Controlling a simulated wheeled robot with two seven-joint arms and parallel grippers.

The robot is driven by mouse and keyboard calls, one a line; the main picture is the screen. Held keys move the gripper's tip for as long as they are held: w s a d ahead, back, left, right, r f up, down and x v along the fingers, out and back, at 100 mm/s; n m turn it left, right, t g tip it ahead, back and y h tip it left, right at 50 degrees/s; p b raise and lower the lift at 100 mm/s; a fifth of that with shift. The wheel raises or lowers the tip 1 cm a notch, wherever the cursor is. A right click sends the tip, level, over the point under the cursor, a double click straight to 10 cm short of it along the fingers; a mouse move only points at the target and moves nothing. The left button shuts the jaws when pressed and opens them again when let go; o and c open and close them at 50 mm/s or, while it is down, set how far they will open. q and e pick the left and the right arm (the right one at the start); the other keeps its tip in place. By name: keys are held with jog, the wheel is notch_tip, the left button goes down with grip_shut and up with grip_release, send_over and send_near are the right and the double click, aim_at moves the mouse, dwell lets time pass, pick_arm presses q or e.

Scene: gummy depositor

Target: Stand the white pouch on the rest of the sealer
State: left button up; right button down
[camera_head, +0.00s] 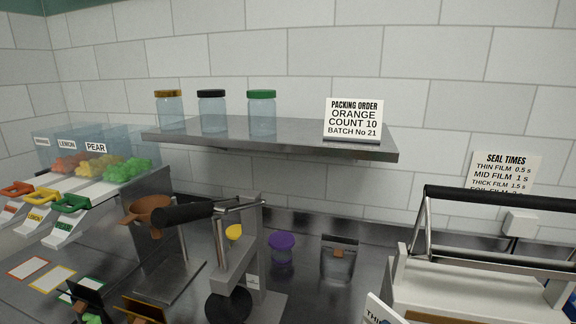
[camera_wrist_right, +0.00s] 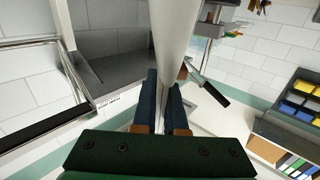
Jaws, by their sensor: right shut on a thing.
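The sealer (camera_head: 475,287) stands at the right of the head view, a pale body with a metal frame and a black handle bar (camera_head: 500,198) raised above it. In the right wrist view my right gripper (camera_wrist_right: 162,85) has its dark blue fingers closed on the white pouch (camera_wrist_right: 177,35), seen nearly edge-on and reaching up out of the frame. My right gripper cannot be made out in the head view. A white panel lettered "THI" (camera_head: 382,310) is cut off at the lower edge; I cannot tell whether it is the pouch. The sealer's rest is not clearly visible. My left gripper is not in view.
A steel shelf (camera_head: 270,139) with several items overhangs the bench. A seal-times card (camera_head: 504,171) hangs behind.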

jog(key=s+f+n+g+y+b, duration=0.1)
jog(key=s+f+n+g+y, duration=0.3)
jog(key=f, duration=0.3)
jog(key=shift+s+a+f+g+y, duration=0.3)
jog(key=shift+s+a+y, duration=0.1)
jog(key=shift+s, duration=0.3)
jog(key=shift+w+r, duration=0.1)
jog(key=shift+d, duration=0.1)
dwell(0.3)
